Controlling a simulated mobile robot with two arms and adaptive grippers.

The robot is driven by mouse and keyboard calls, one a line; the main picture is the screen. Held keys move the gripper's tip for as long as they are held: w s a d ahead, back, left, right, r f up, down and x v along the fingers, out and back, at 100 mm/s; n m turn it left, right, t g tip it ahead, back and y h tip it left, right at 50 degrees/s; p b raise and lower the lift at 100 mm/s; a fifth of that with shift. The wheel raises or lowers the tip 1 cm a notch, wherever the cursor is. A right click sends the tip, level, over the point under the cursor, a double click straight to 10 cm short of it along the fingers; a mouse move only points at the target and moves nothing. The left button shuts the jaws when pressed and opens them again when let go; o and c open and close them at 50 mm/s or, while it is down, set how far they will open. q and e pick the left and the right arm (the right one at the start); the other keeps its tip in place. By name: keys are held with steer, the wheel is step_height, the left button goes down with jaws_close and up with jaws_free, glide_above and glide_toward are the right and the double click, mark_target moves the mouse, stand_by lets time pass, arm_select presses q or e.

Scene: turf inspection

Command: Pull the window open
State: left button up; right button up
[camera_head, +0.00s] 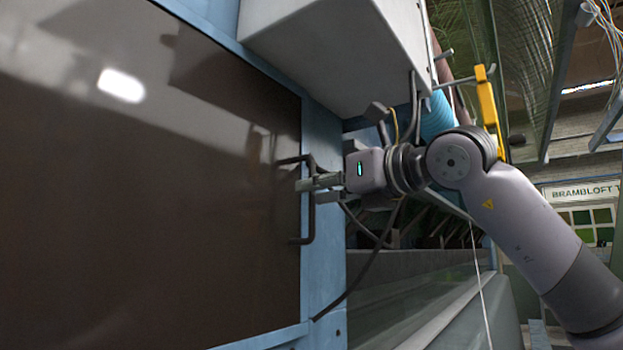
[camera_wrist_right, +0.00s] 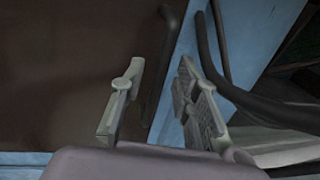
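The window is a large dark brown, glossy panel (camera_head: 150,170) in a light blue frame, filling the left of the head view. It looks shut against its frame. Its black bracket-shaped handle (camera_head: 308,225) stands upright at the panel's right edge. My right gripper (camera_head: 306,189) reaches in from the right, with its fingertips at the handle's upright bar. In the right wrist view the two grey fingers (camera_wrist_right: 155,90) are spread apart, and the dark handle bar (camera_wrist_right: 160,65) shows in the gap between them. I cannot tell if they touch it. My left gripper is not in view.
A pale grey box (camera_head: 335,50) juts out above the gripper. A black cable (camera_head: 370,265) hangs under my wrist. A yellow bracket (camera_head: 487,100) and a blue hose (camera_head: 437,115) stand behind my arm. The area before the panel looks clear.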

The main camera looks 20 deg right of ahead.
steer(key=shift+x, duration=1.05)
jaws_close()
